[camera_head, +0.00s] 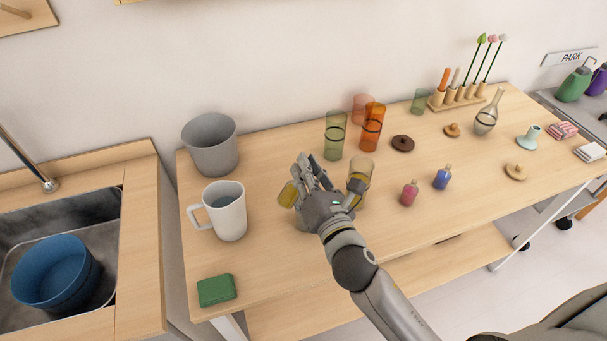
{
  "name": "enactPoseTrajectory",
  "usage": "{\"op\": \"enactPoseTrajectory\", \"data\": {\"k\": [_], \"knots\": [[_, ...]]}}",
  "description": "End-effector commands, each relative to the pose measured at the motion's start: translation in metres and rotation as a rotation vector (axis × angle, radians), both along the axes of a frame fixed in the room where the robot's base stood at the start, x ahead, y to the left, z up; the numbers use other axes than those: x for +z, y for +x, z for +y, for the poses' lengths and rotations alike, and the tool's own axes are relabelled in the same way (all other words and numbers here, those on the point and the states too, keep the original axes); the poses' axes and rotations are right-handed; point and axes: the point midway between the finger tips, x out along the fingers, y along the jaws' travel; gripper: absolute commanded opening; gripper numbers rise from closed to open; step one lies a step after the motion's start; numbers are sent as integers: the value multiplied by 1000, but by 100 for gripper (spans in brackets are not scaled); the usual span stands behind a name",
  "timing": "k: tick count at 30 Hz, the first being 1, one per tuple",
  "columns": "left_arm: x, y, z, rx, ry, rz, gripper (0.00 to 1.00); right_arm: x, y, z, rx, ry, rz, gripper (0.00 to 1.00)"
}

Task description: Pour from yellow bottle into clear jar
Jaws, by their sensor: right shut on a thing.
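My right gripper (318,178) reaches over the wooden table from the lower right. It is shut on the yellow bottle (287,195), whose yellow end shows left of the fingers and looks tilted. The fingers hide most of the bottle. I cannot tell whether bottle and jar touch, or whether any liquid is flowing. My left gripper is not in view.
A white mug (226,212), grey bucket (211,146) and green block (216,290) stand left on the table (290,285). Green (335,136) and orange (372,128) glasses stand behind. Small red (409,193) and blue (442,178) bottles stand right. The table front is clear.

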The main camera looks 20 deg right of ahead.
Motion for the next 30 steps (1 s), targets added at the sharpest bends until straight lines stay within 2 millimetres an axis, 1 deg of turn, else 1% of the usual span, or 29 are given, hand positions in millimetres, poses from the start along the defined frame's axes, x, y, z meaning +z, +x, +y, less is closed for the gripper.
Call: {"op": "enactPoseTrajectory", "data": {"k": [1, 3, 27, 30], "knots": [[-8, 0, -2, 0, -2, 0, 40, -4, 0, 0, 0, 33, 0, 0], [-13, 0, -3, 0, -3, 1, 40, -6, 0, -1, 0, 73, 3, 0], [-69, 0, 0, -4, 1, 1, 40, -28, 0, -7, 0, 479, 32, 0], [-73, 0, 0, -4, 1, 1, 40, -31, 0, -7, -1, 530, 38, 0]]}}
